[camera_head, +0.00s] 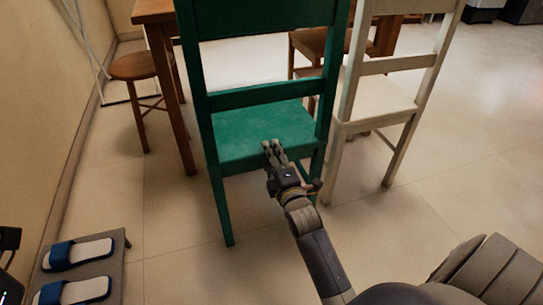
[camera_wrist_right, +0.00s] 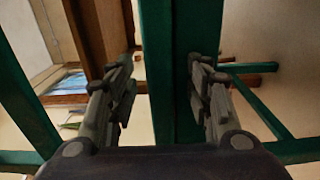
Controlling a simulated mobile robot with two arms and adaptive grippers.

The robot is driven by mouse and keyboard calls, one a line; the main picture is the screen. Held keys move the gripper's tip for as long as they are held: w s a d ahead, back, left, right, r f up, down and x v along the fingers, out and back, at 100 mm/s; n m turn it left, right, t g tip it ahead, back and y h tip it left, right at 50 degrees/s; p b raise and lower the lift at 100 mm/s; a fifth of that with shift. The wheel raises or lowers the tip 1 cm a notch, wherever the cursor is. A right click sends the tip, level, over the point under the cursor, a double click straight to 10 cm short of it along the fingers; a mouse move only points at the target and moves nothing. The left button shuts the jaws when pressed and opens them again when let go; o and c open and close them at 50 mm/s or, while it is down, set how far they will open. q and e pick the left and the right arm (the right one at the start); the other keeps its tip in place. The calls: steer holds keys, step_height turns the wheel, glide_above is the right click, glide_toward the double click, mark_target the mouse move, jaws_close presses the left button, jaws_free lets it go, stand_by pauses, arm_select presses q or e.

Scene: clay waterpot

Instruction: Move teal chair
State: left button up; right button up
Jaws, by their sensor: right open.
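The teal chair (camera_head: 265,130) stands upright in the middle of the head view, with its slatted back toward me and its seat beyond. My right gripper (camera_head: 272,147) is open and shows in front of the seat, below the lower back slat. In the right wrist view the open fingers (camera_wrist_right: 160,72) lie to either side of a broad teal chair part (camera_wrist_right: 172,95). I cannot tell whether either finger touches it. My left gripper is not clearly in view.
A white chair (camera_head: 390,66) stands close on the right. A wooden table (camera_head: 160,45) and a round stool (camera_head: 133,66) are at the back left. Blue-and-white sandals (camera_head: 80,253) lie on a grey surface at lower left. The floor to the right is clear.

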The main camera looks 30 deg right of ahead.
steer(key=shift+x, duration=0.8)
jaws_close()
steer(key=shift+f, duration=0.35)
